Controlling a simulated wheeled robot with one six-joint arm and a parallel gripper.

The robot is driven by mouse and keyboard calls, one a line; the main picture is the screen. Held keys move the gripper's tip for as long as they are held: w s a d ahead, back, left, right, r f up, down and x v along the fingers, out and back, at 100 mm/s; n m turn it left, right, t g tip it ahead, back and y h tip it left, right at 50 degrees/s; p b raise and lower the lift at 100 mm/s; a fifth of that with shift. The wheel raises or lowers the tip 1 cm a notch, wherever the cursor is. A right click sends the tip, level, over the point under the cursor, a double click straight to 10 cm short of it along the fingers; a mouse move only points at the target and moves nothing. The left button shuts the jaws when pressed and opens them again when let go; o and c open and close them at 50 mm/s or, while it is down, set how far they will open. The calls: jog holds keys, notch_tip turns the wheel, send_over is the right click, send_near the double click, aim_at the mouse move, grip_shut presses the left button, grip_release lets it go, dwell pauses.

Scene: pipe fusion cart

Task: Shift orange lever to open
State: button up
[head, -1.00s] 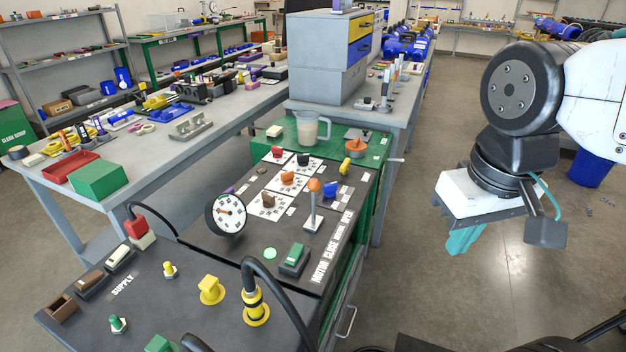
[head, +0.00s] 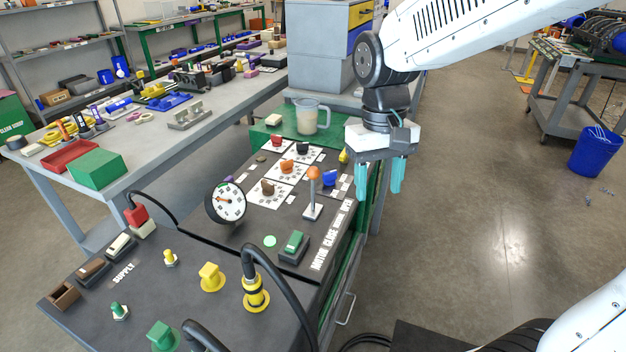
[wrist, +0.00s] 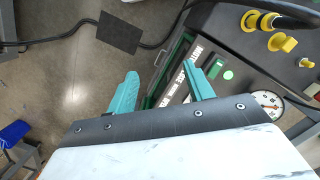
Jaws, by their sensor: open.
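The orange lever (head: 313,175) stands on the cart's dark panel in the head view. It has an orange knob on a pale shaft and rises from a small base plate beside the lettered label strip. My gripper (head: 379,190) hangs to the right of the lever, near the cart's right edge, with its teal fingers pointing down, apart and empty. In the wrist view the two teal fingers of my gripper (wrist: 163,88) are spread, with floor and the cart's edge between them. The orange lever is not clearly visible in the wrist view.
Around the lever are a round gauge (head: 226,202), a green switch (head: 293,244), coloured knobs on white cards and a yellow fitting with a black hose (head: 256,292). A clear jug (head: 309,115) stands behind. Open floor lies right of the cart.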

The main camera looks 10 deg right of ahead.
jog(key=w+a+f+m, duration=0.1)
jog(key=w+a+f, duration=0.25)
jog(key=w, duration=0.45)
jog(key=w+a+f, duration=0.2)
jog(key=w+f, duration=0.2)
jog(key=w, duration=0.3)
jog(key=r+m+t, duration=0.1)
jog(key=t, duration=0.1)
send_over(313, 180)
jog(key=w, duration=0.1)
jog(key=shift+w, duration=0.1)
jog(key=shift+d+f, duration=0.1)
jog(key=shift+f, duration=0.15)
notch_tip(313, 180, down, 7)
jog(key=shift+f, duration=0.15)
